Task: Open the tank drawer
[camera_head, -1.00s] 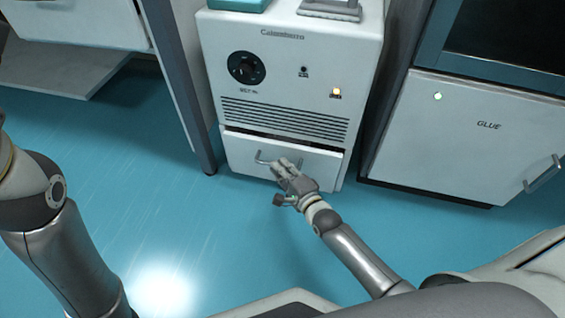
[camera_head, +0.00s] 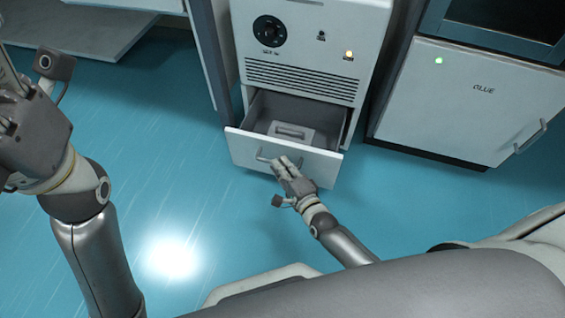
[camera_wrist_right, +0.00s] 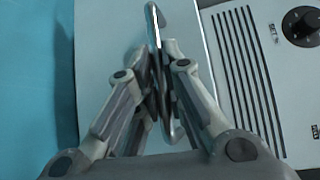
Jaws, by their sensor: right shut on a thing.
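The tank drawer (camera_head: 262,150) is the low drawer of the white cabinet (camera_head: 300,45), and it stands pulled out. Inside it a grey box with a handle (camera_head: 290,131) shows. My right gripper (camera_head: 284,165) is at the drawer front, shut on the drawer's bar handle. In the right wrist view the handle (camera_wrist_right: 152,14) runs between the fingers of my right gripper (camera_wrist_right: 162,75). My left gripper (camera_head: 12,125) is at the left edge of the head view, away from the drawer; its fingertips are not clear.
A white GLUE cabinet (camera_head: 450,110) with its own handle (camera_head: 530,136) stands to the right. The blue floor (camera_head: 180,180) in front is clear.

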